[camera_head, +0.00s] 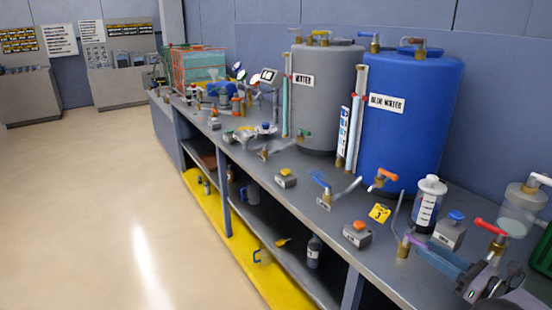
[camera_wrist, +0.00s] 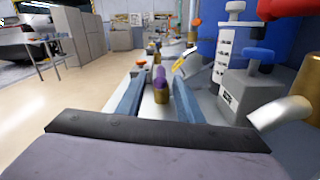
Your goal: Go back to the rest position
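My gripper (camera_head: 430,252) is low at the right end of the bench in the head view. In the wrist view its two blue-grey fingers (camera_wrist: 158,82) are apart, with nothing gripped between them. A brass fitting with a purple top (camera_wrist: 161,86) shows in the gap, with room on both sides. In the head view this fitting (camera_head: 404,246) stands on the bench just beyond the fingertips, with a thin grey pipe rising from it. I cannot tell if a finger touches it. No rest position is marked in either view.
A red-handled valve (camera_head: 490,227), a box with a blue button (camera_head: 449,233) and a graduated white container (camera_head: 428,200) stand close to my gripper. The blue tank (camera_head: 412,130) and grey tank (camera_head: 326,100) stand behind. Open floor (camera_head: 110,200) lies left of the bench.

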